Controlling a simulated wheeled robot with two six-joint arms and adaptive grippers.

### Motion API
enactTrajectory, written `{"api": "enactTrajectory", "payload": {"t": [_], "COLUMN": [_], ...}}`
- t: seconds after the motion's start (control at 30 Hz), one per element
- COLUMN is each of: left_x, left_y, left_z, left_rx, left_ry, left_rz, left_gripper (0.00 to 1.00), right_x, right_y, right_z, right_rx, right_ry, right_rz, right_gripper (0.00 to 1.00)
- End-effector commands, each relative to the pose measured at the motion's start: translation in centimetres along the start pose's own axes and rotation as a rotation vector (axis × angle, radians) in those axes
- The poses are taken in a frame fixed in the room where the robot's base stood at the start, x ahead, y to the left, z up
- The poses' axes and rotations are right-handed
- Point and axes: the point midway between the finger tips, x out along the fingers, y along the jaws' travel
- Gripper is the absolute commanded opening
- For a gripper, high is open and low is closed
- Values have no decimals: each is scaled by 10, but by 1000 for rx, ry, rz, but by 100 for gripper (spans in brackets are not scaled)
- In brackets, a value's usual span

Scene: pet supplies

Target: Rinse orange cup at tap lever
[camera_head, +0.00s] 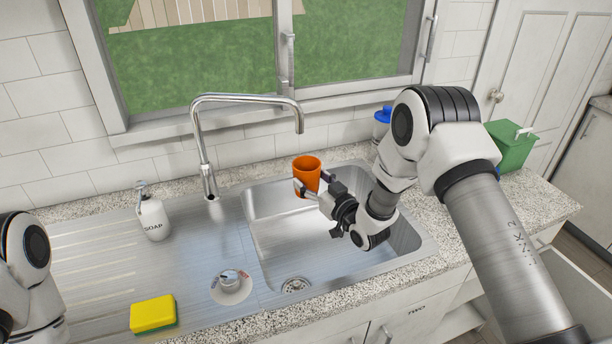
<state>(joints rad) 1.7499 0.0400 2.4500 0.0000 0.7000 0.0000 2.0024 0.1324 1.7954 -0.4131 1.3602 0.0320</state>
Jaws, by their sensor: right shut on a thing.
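The orange cup (307,172) is upright above the sink basin (290,254), just below the tap spout (299,121). My right gripper (308,187) is shut on the cup from its lower right side. The tap (205,160) is a tall chrome arch standing behind the drainboard. No water stream shows at the spout. The round tap lever (231,281) with a small knob sits on the steel deck at the front, left of the basin. My left arm shows at the left edge, but its gripper is not in view.
A white soap bottle (153,217) stands on the left drainboard. A yellow sponge (153,314) lies near the front edge. A blue-topped bottle (382,118) and a green box (512,146) stand at the back right, partly behind my right arm.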

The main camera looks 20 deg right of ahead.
Motion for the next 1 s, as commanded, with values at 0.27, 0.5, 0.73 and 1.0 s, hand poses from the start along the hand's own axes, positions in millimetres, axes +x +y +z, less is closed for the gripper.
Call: {"api": "enactTrajectory", "payload": {"t": [0.27, 0.5, 0.73, 1.0], "left_x": [-4, -5, -6, -6], "left_y": [0, 0, 0, 0], "left_z": [0, 0, 0, 0], "left_rx": [0, 0, 0, 0], "left_ry": [0, 0, 0, 0], "left_rz": [0, 0, 0, 0], "left_gripper": [43, 43, 43, 43], "right_x": [-22, -41, -54, -55], "right_y": [-13, -24, -32, -32], "right_z": [-1, -1, -1, -1], "right_rx": [0, 0, -2, -2], "right_ry": [0, 0, 0, 1], "right_rz": [0, 0, 0, 0], "right_gripper": [33, 33, 33, 33]}}
